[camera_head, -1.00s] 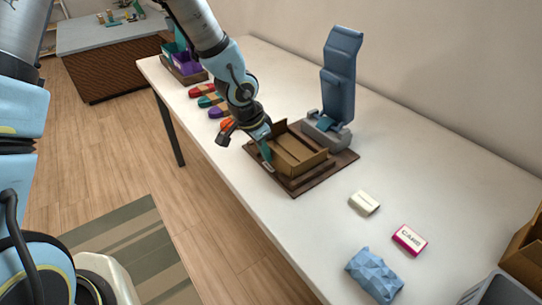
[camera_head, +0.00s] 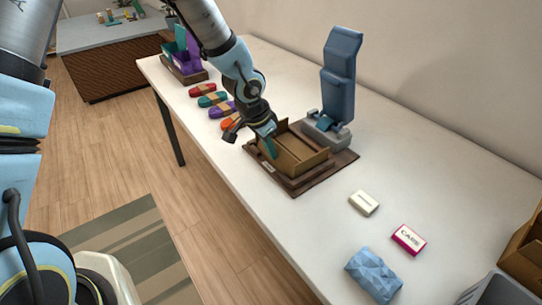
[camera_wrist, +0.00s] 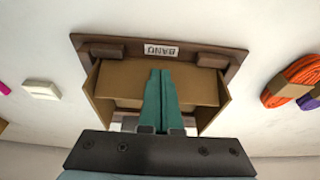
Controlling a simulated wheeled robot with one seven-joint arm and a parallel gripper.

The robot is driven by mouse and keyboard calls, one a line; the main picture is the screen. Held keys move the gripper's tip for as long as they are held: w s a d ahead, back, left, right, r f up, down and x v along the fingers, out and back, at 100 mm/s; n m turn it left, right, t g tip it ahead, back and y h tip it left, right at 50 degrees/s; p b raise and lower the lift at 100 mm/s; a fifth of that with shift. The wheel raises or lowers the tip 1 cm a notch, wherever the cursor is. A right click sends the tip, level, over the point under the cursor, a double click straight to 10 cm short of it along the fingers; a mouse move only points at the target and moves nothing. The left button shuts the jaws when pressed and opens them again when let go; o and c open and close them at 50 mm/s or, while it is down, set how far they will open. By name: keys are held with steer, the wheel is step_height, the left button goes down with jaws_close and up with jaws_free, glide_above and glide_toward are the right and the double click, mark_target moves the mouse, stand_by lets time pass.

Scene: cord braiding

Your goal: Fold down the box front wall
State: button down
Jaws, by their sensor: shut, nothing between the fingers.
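The brown cardboard box (camera_head: 304,160) sits with its top open on a dark wooden board (camera_head: 345,158) on the white table. In the wrist view the box (camera_wrist: 205,88) has a side panel standing at left and right, with brown cardboard between them. A small white label (camera_wrist: 161,50) is on the board's edge beyond the box. My gripper (camera_head: 272,153) has teal fingers, shut together and empty, at the label-side end of the box. In the wrist view the fingertips (camera_wrist: 160,74) overlap the cardboard near that edge; I cannot tell whether they touch it. The fingers hide part of this end.
A blue upright device (camera_head: 341,75) stands behind the board. Coloured cord bundles (camera_head: 212,99) lie to the left. A cream block (camera_head: 364,203), a pink-edged box (camera_head: 408,239) and a blue faceted packet (camera_head: 373,274) lie to the right, with clear table between.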

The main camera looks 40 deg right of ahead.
steer(key=shift+d, duration=0.15)
steer(key=shift+d+f, duration=0.1)
steer(key=shift+d, duration=0.35)
steer(key=shift+s+d, duration=0.1)
steer(key=shift+d+f, duration=0.25)
steer(key=shift+d, duration=0.2)
steer(key=shift+f+b, duration=0.1)
steer(key=shift+b, duration=0.25)
